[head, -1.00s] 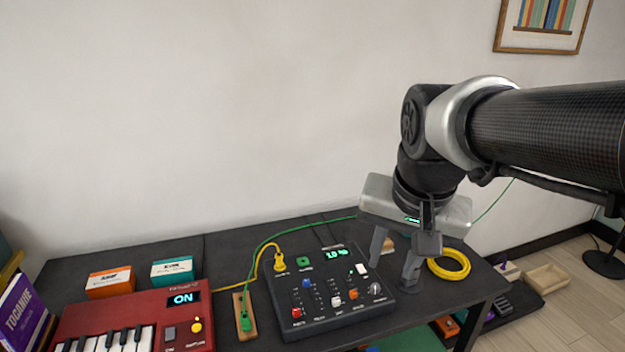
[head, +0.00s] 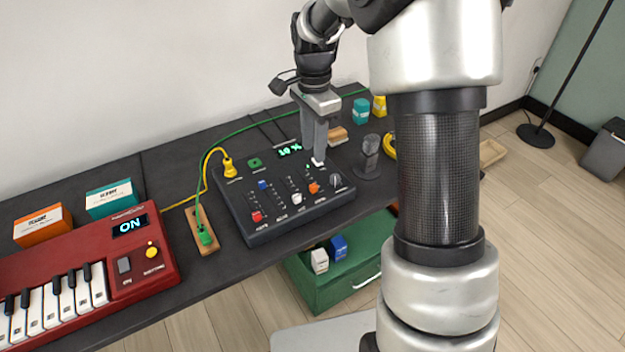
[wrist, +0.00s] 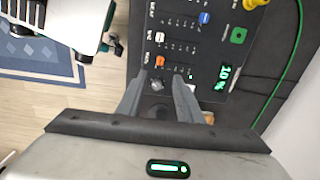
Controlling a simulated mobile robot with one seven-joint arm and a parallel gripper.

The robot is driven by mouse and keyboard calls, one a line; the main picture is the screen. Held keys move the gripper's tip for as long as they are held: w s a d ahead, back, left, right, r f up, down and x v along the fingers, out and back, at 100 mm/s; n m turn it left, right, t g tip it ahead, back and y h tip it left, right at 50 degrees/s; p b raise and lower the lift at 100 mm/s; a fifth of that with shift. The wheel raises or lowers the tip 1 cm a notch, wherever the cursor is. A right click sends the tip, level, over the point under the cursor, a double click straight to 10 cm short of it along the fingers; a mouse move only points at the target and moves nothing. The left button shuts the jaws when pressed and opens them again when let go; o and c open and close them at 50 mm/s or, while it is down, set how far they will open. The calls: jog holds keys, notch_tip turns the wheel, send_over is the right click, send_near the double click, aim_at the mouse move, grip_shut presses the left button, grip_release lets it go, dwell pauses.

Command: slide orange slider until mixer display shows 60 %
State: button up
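The dark mixer (head: 268,222) stands on the black table, with its green-lit display (head: 289,150) reading 10 %. The display also reads 10 % in the wrist view (wrist: 224,77). The orange slider (head: 314,188) is at the front right of the mixer, in the row with red, blue and white sliders. In the wrist view the orange slider (wrist: 159,61) shows just past my fingertips. My gripper (wrist: 160,78) is open and empty, above the mixer's right part. A grey knob (wrist: 157,85) shows between its fingers. In the head view my gripper (head: 314,158) partly covers the mixer's back right.
A red keyboard (head: 150,275) is further left. A dark upright object (head: 370,152) stands right of the mixer. A green drawer unit (head: 325,285) is below the table.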

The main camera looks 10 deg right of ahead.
aim_at(314, 185)
notch_tip(314, 185, down, 12)
jog(key=shift+f+b, duration=0.15)
jog(key=shift+b, duration=0.85)
grip_shut()
